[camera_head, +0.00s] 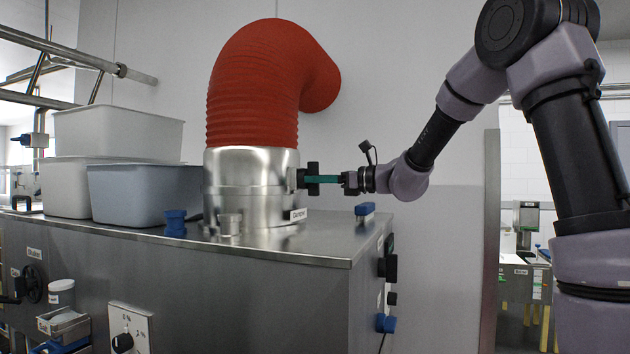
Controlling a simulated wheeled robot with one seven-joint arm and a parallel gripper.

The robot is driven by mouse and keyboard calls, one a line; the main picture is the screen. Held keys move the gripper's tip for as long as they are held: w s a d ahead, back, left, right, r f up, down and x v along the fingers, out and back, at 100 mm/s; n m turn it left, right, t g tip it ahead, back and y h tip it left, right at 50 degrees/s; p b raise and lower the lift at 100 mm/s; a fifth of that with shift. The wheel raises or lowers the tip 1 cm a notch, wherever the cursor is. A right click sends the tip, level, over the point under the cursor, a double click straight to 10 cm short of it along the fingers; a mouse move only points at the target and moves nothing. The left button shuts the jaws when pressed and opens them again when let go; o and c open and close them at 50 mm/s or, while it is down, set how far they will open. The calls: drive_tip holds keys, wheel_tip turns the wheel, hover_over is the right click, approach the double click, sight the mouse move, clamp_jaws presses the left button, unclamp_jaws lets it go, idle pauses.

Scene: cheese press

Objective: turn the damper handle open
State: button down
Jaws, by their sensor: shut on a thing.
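The damper is a shiny metal collar (243,185) on top of the steel cabinet, with a ribbed red duct (262,88) rising from it and bending right into the wall. A dark handle (313,170) sticks out of the collar's right side. My gripper (325,180) reaches in from the right, level with the handle, and is shut on it. Green shows between the dark parts there. The small size of this spot hides the exact finger contact and the handle's turn angle.
Several plastic tubs (118,135) stand left of the collar. Blue objects stand on the cabinet top (330,239), one left of the collar (175,224) and one right (365,210) below my gripper. Knobs stick out of the cabinet's right side. The wall right of the cabinet is clear.

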drive_tip(key=shift+f+m, duration=0.1)
drive_tip(key=shift+m, duration=0.4)
drive_tip(key=c, duration=0.9)
unclamp_jaws()
drive_tip(key=shift+o, duration=0.2)
drive_tip(key=shift+d, duration=0.1)
drive_tip(key=v, duration=1)
drive_tip(key=shift+d, duration=0.35)
drive_tip(key=shift+s, duration=0.2)
